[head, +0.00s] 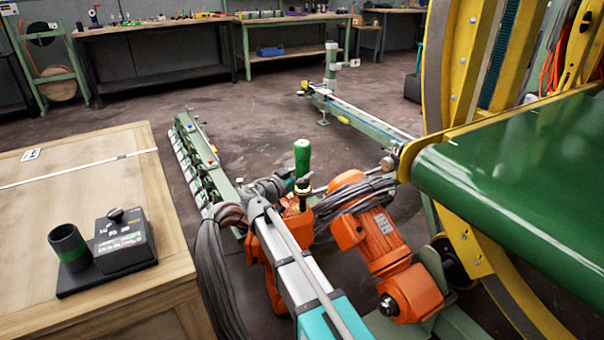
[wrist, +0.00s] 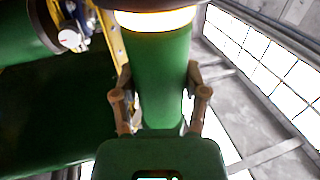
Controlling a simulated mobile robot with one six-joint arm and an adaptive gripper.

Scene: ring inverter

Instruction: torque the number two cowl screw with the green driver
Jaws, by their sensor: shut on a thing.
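The green driver (head: 302,156) stands upright in my gripper (head: 302,187), above the orange motors in the middle of the head view. In the wrist view the driver's green body (wrist: 162,65) fills the middle, with a brown finger on each side of it. My gripper (wrist: 161,92) is shut on the driver. A bright band and a dark brown end show at the top of the wrist view. I cannot make out the number two cowl screw in either view.
A green rail (head: 195,160) is on the floor. Open floor lies beyond.

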